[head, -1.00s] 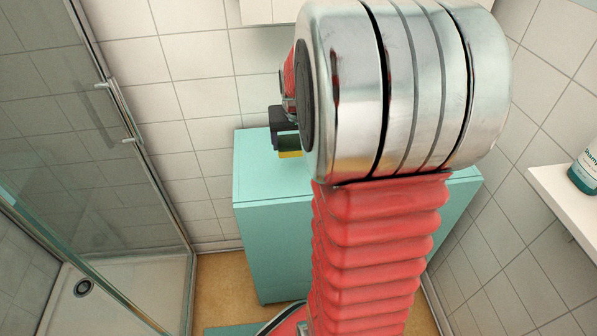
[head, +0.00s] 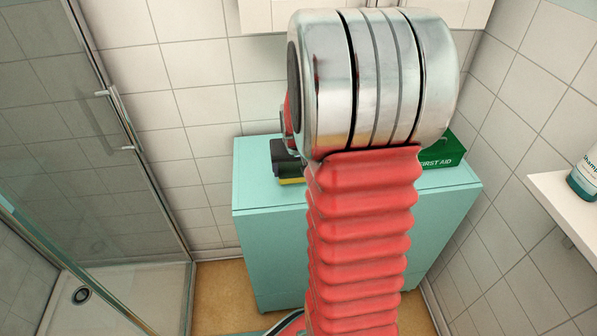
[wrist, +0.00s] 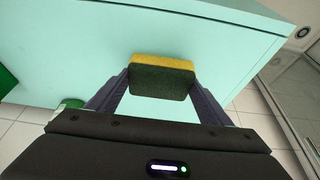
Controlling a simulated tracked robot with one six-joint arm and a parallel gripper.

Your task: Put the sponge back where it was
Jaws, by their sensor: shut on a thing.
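The sponge (wrist: 162,62) is yellow on one side and dark green on the other. In the wrist view my gripper (wrist: 161,82) has a finger on each side of it and is shut on it. In the head view the sponge's yellow edge (head: 291,181) shows below my dark gripper (head: 285,160), over the left part of the teal cabinet top (head: 258,192). I cannot tell whether the sponge touches the top. My arm hides much of the gripper in the head view.
A green first aid box (head: 443,152) stands on the cabinet's right part, partly behind my arm. A small green-topped thing (wrist: 70,103) shows beside the left finger. A glass shower (head: 100,150) is at left, a white shelf (head: 560,200) with a bottle (head: 585,175) at right.

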